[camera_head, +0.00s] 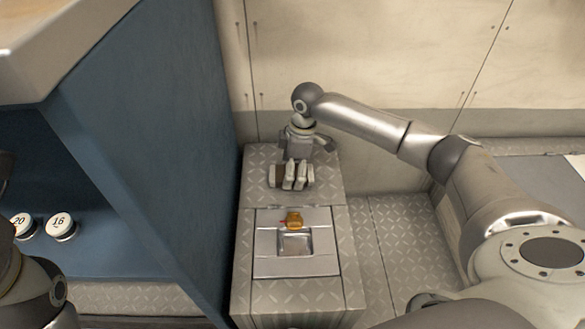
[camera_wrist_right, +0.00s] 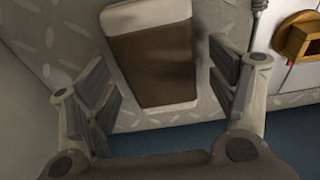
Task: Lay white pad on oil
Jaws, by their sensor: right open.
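My right gripper (camera_wrist_right: 160,88) is open, with one finger on each side of the pad and nothing clamped. In the head view my right gripper (camera_head: 298,165) is over the far part of the bench top, with pale and brown shapes below it that are too small to tell apart. I cannot make out oil for certain; a square recess (camera_head: 295,243) in the bench panel has a dull, brownish bottom. My left gripper is out of view.
An orange-yellow fitting (camera_head: 294,220) stands at the recess's far edge; it also shows in the wrist view (camera_wrist_right: 298,40). A blue cabinet wall (camera_head: 170,150) rises left of the bench. Two round lids marked 20 and 16 (camera_head: 61,227) sit on its shelf.

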